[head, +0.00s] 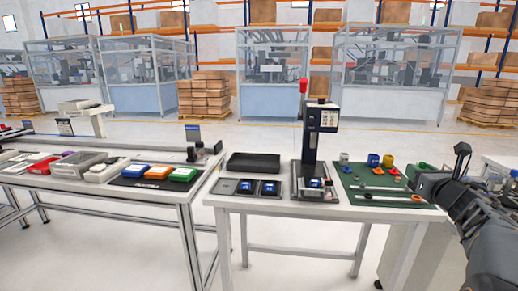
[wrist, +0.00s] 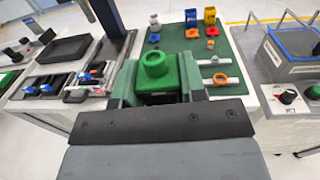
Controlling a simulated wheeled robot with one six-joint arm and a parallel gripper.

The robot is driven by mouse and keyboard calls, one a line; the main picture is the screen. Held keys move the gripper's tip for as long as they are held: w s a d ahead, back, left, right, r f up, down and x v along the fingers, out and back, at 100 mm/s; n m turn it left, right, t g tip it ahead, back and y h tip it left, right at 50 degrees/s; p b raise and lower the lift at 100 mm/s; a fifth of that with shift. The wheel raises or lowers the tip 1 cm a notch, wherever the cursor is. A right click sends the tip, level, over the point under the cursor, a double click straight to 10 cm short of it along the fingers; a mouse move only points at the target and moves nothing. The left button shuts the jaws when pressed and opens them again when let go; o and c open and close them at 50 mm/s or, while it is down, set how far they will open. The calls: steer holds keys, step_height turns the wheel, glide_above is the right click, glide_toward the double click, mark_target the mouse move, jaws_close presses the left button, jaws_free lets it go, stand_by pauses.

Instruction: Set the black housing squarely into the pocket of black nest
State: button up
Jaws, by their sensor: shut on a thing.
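My gripper (wrist: 155,88) is shut on a green part (wrist: 155,66) with a round, hollow top, seen in the wrist view. The lower side of that part is dark and mostly hidden by the jaws. In the head view my gripper (head: 428,183) is at the right end of the table, over the green mat's edge. I cannot pick out a black housing with certainty. Small dark holders with blue-topped parts (head: 268,187) stand left of the press; they also show in the wrist view (wrist: 47,84). Which one is the black nest I cannot tell.
A press (head: 312,140) with a red-topped lever stands mid-table, and a black tray (head: 253,162) is left of it. The green mat (head: 365,196) carries blue, yellow and red parts and metal rods. A control box (wrist: 290,50) stands at right in the wrist view.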

steer(key=shift+s+a+y, duration=0.15)
steer(key=shift+a+y, duration=0.15)
steer(key=shift+a, duration=0.05)
steer(key=w+a+f+n+g+y+p, duration=0.2)
steer(key=a+f+n+y+p, duration=0.4)
steer(key=a+f+y, duration=0.35)
steer(key=s+a+f+n+g+y+p, duration=0.2)
steer(key=a+f+p, duration=0.3)
steer(key=a+p, duration=0.2)
steer(key=s+a+f+n+g+y+p, duration=0.3)
steer(key=a+f+p, duration=0.2)
steer(key=a, duration=0.4)
steer(key=shift+a+n+g+y+p, duration=0.3)
steer(key=shift+a+y+p, duration=0.05)
steer(key=shift+p, duration=0.5)
steer(key=shift+s+a, duration=0.1)
